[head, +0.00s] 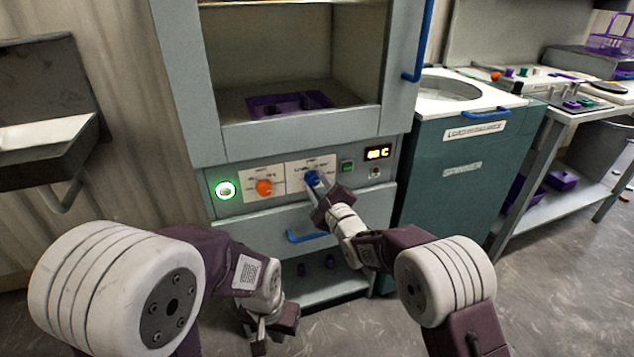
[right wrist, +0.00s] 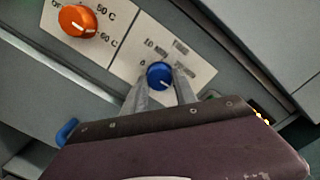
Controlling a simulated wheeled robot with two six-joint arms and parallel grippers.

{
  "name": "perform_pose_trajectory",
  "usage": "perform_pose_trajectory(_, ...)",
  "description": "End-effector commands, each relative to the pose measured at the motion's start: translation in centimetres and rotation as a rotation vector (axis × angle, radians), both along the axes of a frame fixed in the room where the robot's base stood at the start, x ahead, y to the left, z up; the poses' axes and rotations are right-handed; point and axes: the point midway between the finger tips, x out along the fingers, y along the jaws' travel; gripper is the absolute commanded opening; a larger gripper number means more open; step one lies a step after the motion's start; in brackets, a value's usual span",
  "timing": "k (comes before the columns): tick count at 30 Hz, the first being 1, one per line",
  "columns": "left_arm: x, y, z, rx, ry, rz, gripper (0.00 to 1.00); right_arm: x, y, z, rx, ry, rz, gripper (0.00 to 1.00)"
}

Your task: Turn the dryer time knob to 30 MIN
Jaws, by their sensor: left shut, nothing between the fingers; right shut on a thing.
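The blue dryer time knob (head: 311,178) sits on a white label plate on the dryer's front panel. It also shows in the right wrist view (right wrist: 159,75), where its white pointer line points to the picture's lower right. Printed marks stand around it; one reads like 10 MIN, the others are blurred or too small. My right gripper (head: 316,187) is shut on the knob, one finger on each side, as the right wrist view (right wrist: 160,84) shows. My left gripper (head: 268,337) is shut and empty, low in front of the dryer.
An orange knob (head: 264,188) with temperature marks is to the left of the blue one. A lit green button (head: 225,190), a green switch (head: 347,167) and a display (head: 377,153) share the panel. A blue drawer handle (head: 307,237) lies just below my right gripper.

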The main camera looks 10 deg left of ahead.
Motion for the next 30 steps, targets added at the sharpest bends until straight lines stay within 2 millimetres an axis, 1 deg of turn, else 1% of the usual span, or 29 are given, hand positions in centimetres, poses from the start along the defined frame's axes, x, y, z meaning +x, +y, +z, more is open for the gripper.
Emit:
perform_pose_trajectory(9,0.0,0.0,0.32,0.0,0.0,0.0,0.0,-0.02,0.0,-0.26,0.056,0.045,0.0,0.0)
perform_pose_trajectory(22,0.0,0.0,0.32,0.0,0.0,0.0,0.0,-0.03,-0.01,-0.31,0.063,0.05,0.0,0.0)
perform_pose_trajectory(23,0.0,0.0,0.32,0.0,0.0,0.0,0.0,-0.03,-0.01,-0.31,0.063,0.05,0.0,0.39)
perform_pose_trajectory(24,0.0,0.0,0.32,0.0,0.0,0.0,0.0,-0.03,0.0,-0.29,0.063,0.05,0.0,0.5)
perform_pose_trajectory(25,0.0,0.0,0.32,0.0,0.0,0.0,0.0,-0.03,0.0,-0.28,0.063,0.05,0.0,0.55)
perform_pose_trajectory(30,0.01,0.0,0.32,0.0,0.0,0.0,0.0,-0.02,0.01,-0.17,0.064,0.047,0.0,0.55)
